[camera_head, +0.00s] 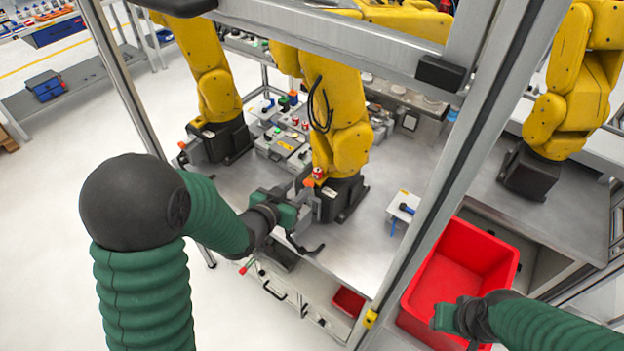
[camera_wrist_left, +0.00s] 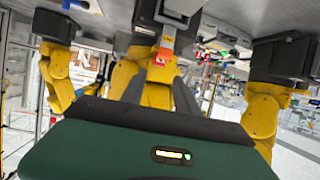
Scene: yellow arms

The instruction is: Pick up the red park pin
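A small red and white part (camera_head: 318,173), which may be the red park pin, shows at the yellow robot's black base, just beyond my left gripper. In the left wrist view a red piece (camera_wrist_left: 161,61) appears past the fingertips, roughly between them; I cannot tell if it is the same part. My left gripper (camera_head: 314,214) has its dark fingers spread apart with nothing seen between them. The fingers also show apart in the left wrist view (camera_wrist_left: 160,90). My right gripper (camera_head: 462,332) is at the lower right over the red bin; its fingers are mostly hidden.
A yellow robot arm (camera_head: 342,120) on a black base stands close to my left gripper. A metal frame post (camera_head: 440,190) separates my two arms. A large red bin (camera_head: 464,262) sits at the right. The grey table (camera_head: 365,235) has clear room near a small white stand (camera_head: 404,201).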

